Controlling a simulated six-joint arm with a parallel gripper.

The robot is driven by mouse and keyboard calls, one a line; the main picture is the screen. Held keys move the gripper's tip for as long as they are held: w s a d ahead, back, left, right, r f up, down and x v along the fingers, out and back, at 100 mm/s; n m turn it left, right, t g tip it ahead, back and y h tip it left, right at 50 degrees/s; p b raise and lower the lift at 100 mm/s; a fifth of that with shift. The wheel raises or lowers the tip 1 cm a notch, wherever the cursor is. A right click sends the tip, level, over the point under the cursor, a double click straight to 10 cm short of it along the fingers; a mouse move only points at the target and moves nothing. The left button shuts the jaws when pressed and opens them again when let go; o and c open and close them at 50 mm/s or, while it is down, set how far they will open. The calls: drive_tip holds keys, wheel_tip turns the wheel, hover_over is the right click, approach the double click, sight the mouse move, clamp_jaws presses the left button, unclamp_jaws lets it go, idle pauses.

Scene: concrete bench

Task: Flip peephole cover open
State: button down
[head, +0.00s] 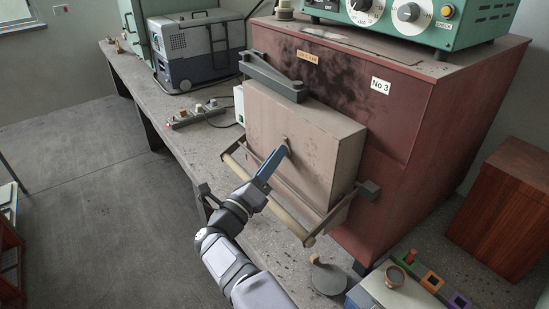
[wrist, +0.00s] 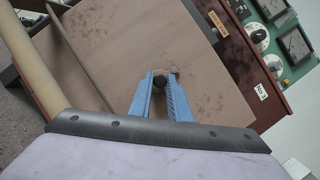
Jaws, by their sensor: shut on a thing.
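The beige furnace door (head: 305,125) is on the front of the dark red furnace (head: 410,130) and looks closed. My gripper (head: 283,151) reaches up to the middle of the door. In the wrist view, my blue fingers (wrist: 161,80) are shut on a small dark knob (wrist: 160,82). A small beige peephole cover (wrist: 173,71) shows just beyond the fingertips, flat against the door. The fingers hide most of the cover and whatever is behind it. In the head view, only a small bit of the cover (head: 286,140) shows above the fingertips.
A pale bar handle (head: 270,196) on metal arms crosses in front of the door, below my gripper. A dark hinge arm (head: 272,77) sits along the door top. Left of the arm is open floor.

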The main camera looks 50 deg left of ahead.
drive_tip(key=d+r+n+g+p, duration=0.1)
drive_tip(key=n+g+p, duration=0.1)
drive_tip(key=n+p, duration=0.2)
drive_tip(key=r+n+g+h+p, duration=0.1)
drive_tip(key=r+n+p, duration=0.1)
drive_tip(key=n+p, duration=0.2)
drive_tip(key=d+r+n+g+h+p, duration=0.1)
drive_tip(key=n+g+p, duration=0.1)
drive_tip(key=n+p, duration=0.3)
drive_tip(key=shift+d+r+g+p, duration=0.15)
drive_tip(key=shift+d+g+p, duration=0.2)
drive_tip(key=shift+p, duration=1.3)
drive_tip(key=n+h+p, duration=0.1)
drive_tip(key=p, duration=0.1)
drive_tip(key=shift+r+n+p, duration=0.15)
drive_tip(key=shift+n+p, duration=0.15)
drive_tip(key=shift+a+r+n+g+h+p, duration=0.1)
drive_tip(key=shift+n+g+h+p, duration=0.25)
drive_tip(key=shift+n+h+p, duration=0.75)
drive_tip(key=shift+y, duration=0.3)
drive_tip(key=c, duration=1.7)
unclamp_jaws()
drive_tip(key=shift+p, duration=0.3)
drive_tip(key=shift+o, duration=0.2)
drive_tip(key=shift+s, duration=0.1)
